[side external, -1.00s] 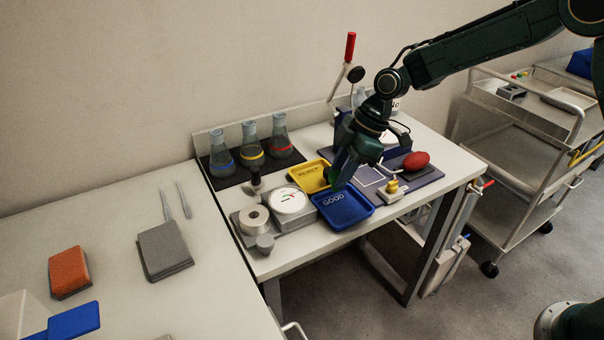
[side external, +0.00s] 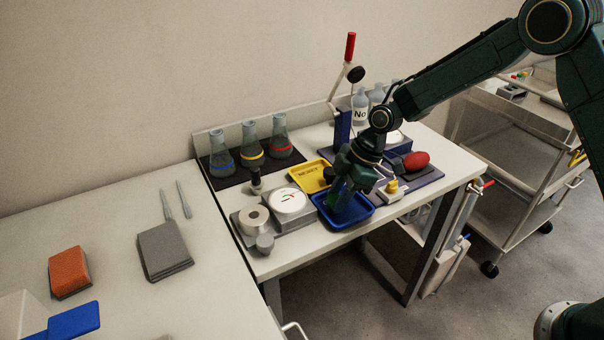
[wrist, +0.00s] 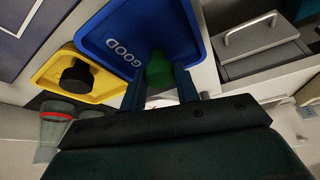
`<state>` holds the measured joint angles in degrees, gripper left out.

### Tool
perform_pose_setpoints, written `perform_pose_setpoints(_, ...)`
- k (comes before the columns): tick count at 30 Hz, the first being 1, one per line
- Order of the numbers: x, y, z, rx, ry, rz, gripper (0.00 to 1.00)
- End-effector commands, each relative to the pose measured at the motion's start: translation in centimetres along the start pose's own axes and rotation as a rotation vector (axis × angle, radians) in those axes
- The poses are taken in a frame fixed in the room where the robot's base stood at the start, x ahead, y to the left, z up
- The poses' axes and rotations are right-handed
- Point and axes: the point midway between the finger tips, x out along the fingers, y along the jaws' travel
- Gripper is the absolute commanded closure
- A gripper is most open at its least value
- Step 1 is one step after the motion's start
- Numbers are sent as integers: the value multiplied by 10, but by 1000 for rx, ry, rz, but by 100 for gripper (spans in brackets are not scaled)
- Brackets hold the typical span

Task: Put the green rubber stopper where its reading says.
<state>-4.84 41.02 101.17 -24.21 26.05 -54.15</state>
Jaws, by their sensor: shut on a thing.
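My gripper (side external: 342,202) is shut on the green rubber stopper (wrist: 158,68), which shows between its two fingers in the wrist view. The stopper is low over the blue tray (wrist: 192,22) marked GOOD; I cannot tell whether it touches the tray's floor. In the side view the blue tray (side external: 330,223) is partly hidden by my gripper. The yellow tray (side external: 303,174) stands just behind it, with a black stopper (wrist: 76,76) inside. A white round dial (side external: 290,201) with a pointer and coloured marks sits on a grey block left of the blue tray.
Three flasks (side external: 250,146) with coloured bands stand on a black mat at the back left. A white roll (side external: 254,219) is beside the dial. A red oval object (side external: 416,160) and a small yellow-topped block (side external: 391,190) lie right of my gripper.

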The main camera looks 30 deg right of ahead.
Motion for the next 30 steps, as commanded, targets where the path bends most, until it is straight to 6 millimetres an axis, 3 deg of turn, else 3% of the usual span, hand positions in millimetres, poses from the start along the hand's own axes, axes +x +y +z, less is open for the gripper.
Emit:
perform_pose_setpoints(11, 3, 0, 1, 0, 0, -1, 94)
perform_pose_setpoints(12, 3, 0, 1, 0, 0, 0, 67)
perform_pose_setpoints(15, 3, 0, 1, 0, 0, 0, 48)
perform_pose_setpoints(30, -5, 0, -1, 0, 1, 2, 47)
